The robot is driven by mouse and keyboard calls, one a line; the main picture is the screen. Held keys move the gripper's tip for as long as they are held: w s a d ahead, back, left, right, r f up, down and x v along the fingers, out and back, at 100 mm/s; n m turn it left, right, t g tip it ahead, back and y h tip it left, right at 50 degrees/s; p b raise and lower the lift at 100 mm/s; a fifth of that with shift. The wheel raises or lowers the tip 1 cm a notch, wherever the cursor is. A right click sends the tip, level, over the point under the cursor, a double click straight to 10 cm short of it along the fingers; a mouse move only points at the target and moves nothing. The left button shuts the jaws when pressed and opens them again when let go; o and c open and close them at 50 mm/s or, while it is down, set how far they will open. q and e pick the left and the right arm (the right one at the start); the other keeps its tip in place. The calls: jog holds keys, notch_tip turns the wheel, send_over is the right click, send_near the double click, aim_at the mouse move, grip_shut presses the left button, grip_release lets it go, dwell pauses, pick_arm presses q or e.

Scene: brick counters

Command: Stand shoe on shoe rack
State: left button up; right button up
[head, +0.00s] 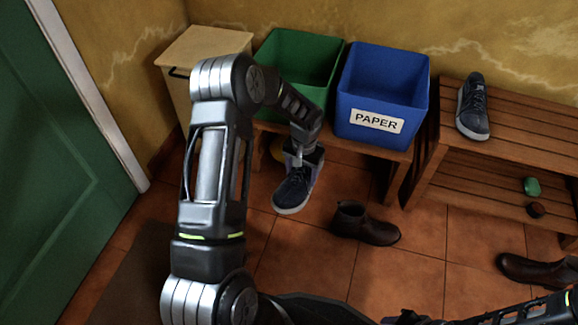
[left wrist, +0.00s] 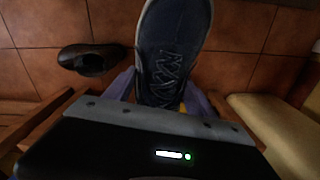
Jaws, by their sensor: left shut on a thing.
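A dark blue sneaker (head: 293,190) with a white sole is held in my left gripper (head: 303,160), toe toward me. It also fills the upper middle of the left wrist view (left wrist: 172,45), with the fingers at both sides of its laced part. I cannot tell whether its sole touches the floor. A matching blue sneaker (head: 473,108) stands on the top shelf of the wooden shoe rack (head: 512,119) at the right. My right gripper (head: 418,319) is only partly in view at the bottom edge; its jaws cannot be made out.
A brown boot (head: 364,225) and a brown shoe (head: 538,270) are on the tiled floor. A green bin (head: 298,62) and a blue PAPER bin (head: 382,93) stand on a bench left of the rack. Green and brown small objects lie on the lower shelf.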

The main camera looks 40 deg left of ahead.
pick_arm(q)
jog(key=w+d+r, duration=0.4)
jog(key=d+r, duration=0.3)
jog(key=r, duration=0.4)
jog(key=w+d+r+m, duration=0.1)
jog(key=w+d+r, duration=0.3)
jog(key=d+r, duration=0.4)
notch_tip(320, 180, up, 5)
jog(key=shift+w+d+f, duration=0.15)
jog(key=shift+w+f, duration=0.05)
